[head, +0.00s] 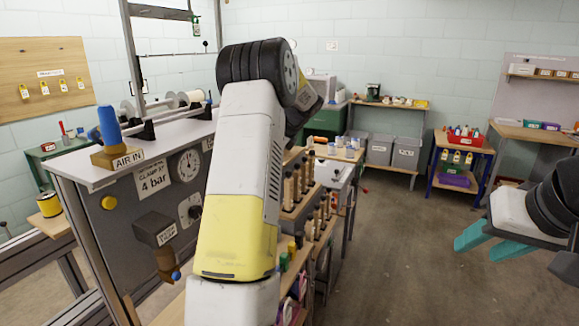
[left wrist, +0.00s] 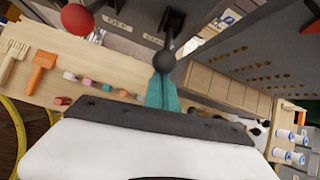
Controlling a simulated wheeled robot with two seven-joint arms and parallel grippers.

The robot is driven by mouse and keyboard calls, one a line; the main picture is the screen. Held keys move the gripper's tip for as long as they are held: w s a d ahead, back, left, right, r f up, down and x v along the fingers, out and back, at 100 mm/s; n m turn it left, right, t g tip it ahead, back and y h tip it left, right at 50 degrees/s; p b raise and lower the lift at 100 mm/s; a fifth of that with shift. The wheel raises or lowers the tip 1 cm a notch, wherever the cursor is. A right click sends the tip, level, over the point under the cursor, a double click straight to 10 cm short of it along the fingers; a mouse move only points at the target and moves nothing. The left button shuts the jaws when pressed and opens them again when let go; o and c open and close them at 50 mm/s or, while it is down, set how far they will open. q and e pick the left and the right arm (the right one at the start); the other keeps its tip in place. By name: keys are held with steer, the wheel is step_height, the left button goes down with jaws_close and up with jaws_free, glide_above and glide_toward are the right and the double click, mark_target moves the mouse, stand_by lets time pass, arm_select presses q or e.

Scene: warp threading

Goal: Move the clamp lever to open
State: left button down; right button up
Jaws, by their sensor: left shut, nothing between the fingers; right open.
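In the left wrist view a lever with a black ball knob (left wrist: 164,61) reaches out from a dark panel with small labels beside it. It looks like the clamp lever, but the label text is too blurred to read. My left gripper (left wrist: 162,84) has its teal fingers shut and empty, with the tips right at the knob; I cannot tell whether they touch. In the head view my left arm hides the left gripper and this lever. My right gripper (head: 485,244) is open and empty at the right, over bare floor, far from the machine.
A red ball knob (left wrist: 77,19) stands left of the black one. A wooden shelf (left wrist: 115,72) holds small coloured pieces and orange tools. In the head view, the grey machine cabinet (head: 120,240) carries a blue valve handle (head: 109,127) and a gauge (head: 188,166). Floor at right is clear.

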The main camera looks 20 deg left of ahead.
arm_select(q)
steer(key=shift+a+r, duration=0.4)
steer(key=shift+r, duration=0.4)
steer(key=shift+a+r, duration=0.15)
steer(key=shift+r, duration=0.05)
steer(key=d+f, duration=0.3)
steer(key=f, duration=0.1)
steer(key=w+v, duration=0.1)
steer(key=v, duration=0.9)
steer(key=shift+r, duration=0.4)
steer(key=shift+s+a, duration=0.1)
steer(key=shift+s, duration=0.05)
